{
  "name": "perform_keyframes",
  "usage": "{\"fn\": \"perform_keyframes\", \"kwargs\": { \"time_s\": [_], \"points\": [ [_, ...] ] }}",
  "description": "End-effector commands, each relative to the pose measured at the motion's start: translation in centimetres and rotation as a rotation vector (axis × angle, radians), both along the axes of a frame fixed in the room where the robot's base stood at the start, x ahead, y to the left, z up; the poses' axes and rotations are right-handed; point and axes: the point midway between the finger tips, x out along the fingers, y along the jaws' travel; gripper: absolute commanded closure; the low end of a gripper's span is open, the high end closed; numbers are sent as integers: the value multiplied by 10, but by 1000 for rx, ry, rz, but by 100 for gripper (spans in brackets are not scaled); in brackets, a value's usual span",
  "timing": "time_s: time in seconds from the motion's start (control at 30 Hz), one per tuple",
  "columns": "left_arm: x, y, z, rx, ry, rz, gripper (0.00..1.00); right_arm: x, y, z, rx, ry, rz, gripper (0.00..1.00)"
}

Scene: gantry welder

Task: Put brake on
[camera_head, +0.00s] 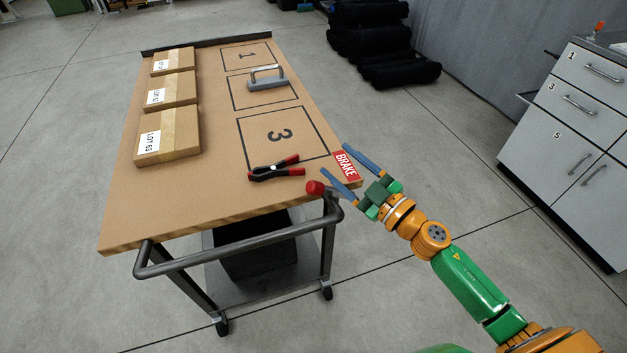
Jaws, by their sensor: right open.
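The cart's brake lever has a red knob (315,187) at the cart's near right corner, next to the push handle (205,262). A red label reading BRAKE (346,166) is on the tabletop's right edge just beyond it. My right gripper (332,157) comes in from the lower right with its blue fingers spread and nothing between them. Its fingers overlap the label in the picture, and the red knob shows just left of the nearer finger. I cannot tell whether they touch. My left gripper is out of view.
The cart's wooden top (190,190) holds several cartons (168,136) at left, a grey handled tool (267,81) and a red-black clamp (273,169). A grey cabinet (570,120) stands at right. Black rolls (375,45) lie behind. Floor between cart and cabinet is clear.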

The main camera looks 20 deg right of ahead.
Motion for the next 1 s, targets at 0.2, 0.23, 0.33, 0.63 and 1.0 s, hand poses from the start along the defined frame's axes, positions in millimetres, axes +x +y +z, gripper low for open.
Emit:
{"fn": "perform_keyframes", "kwargs": {
  "time_s": [0.2, 0.23, 0.33, 0.63, 1.0],
  "points": [
    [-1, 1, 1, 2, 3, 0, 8, -19, 18, -20, -254, 132, 384, 33],
    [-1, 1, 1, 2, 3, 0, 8, -22, 17, -25, -278, 162, 412, 33],
    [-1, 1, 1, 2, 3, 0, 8, -29, 12, -35, -325, 232, 464, 33],
    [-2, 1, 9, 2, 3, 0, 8, 1, 50, -52, -329, 246, 475, 33],
    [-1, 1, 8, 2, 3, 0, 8, 12, 64, -60, -331, 247, 475, 33]
  ]
}}
